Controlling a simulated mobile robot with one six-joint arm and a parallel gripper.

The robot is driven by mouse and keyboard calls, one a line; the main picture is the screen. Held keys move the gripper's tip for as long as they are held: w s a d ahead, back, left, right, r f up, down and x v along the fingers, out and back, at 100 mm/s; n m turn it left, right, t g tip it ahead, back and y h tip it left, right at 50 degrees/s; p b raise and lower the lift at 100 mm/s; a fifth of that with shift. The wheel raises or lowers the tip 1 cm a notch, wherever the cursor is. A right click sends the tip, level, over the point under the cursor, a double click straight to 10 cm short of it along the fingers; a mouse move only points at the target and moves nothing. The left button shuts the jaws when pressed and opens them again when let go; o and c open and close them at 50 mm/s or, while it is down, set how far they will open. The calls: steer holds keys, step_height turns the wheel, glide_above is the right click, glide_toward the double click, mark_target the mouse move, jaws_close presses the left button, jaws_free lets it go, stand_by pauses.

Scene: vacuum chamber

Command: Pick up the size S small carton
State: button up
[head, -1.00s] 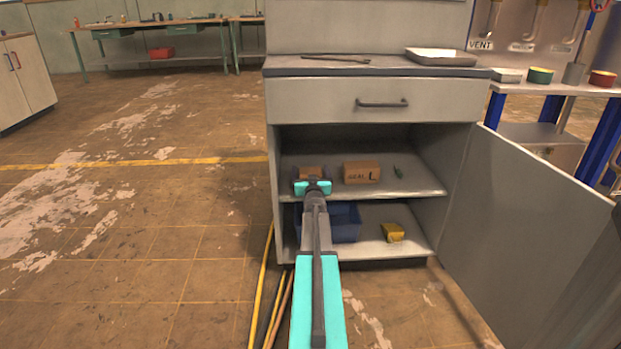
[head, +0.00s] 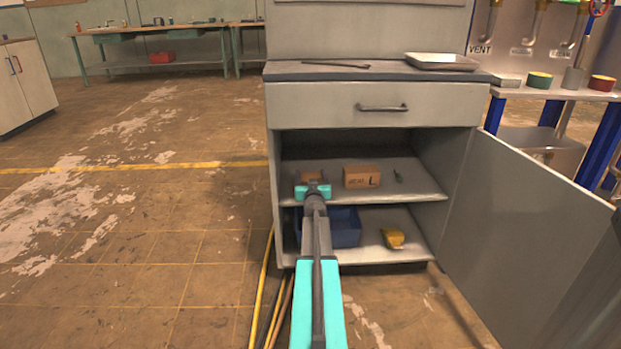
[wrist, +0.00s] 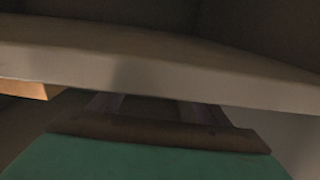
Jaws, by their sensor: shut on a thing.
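A small brown carton (head: 311,175) is on the cabinet's middle shelf, at the left, right behind my gripper's turquoise end in the head view. Its lower part is hidden by my gripper, and no size mark on it is readable. My gripper (head: 312,191) reaches in at the front of this shelf and is shut on the small carton. In the wrist view a pale band, seemingly the shelf edge, hides the fingertips and the grip. I cannot tell whether the carton is lifted off the shelf.
A larger carton marked L (head: 361,177) stands close to the right on the same shelf (head: 410,190), with a small green item (head: 398,175) beyond. The open cabinet door (head: 530,235) stands right.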

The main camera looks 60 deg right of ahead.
mark_target(312, 176)
steer(key=shift+r+p, duration=0.55)
steer(key=shift+r, duration=0.3)
steer(key=shift+s+r+p, duration=0.2)
steer(key=shift+r+p, duration=0.35)
steer(key=shift+r, duration=0.05)
steer(key=shift+s+r+p, duration=0.2)
steer(key=shift+r+p, duration=0.3)
steer(key=shift+r, duration=0.1)
steer(key=s+p, duration=0.2)
steer(key=s, duration=0.2)
steer(key=s+a+p, duration=0.1)
steer(key=s+p, duration=0.1)
steer(key=s, duration=0.3)
steer(key=s+a+r+p, duration=0.1)
steer(key=s+p, duration=0.1)
steer(key=s, duration=0.3)
steer(key=shift+p, duration=0.35)
steer(key=shift+s, duration=0.55)
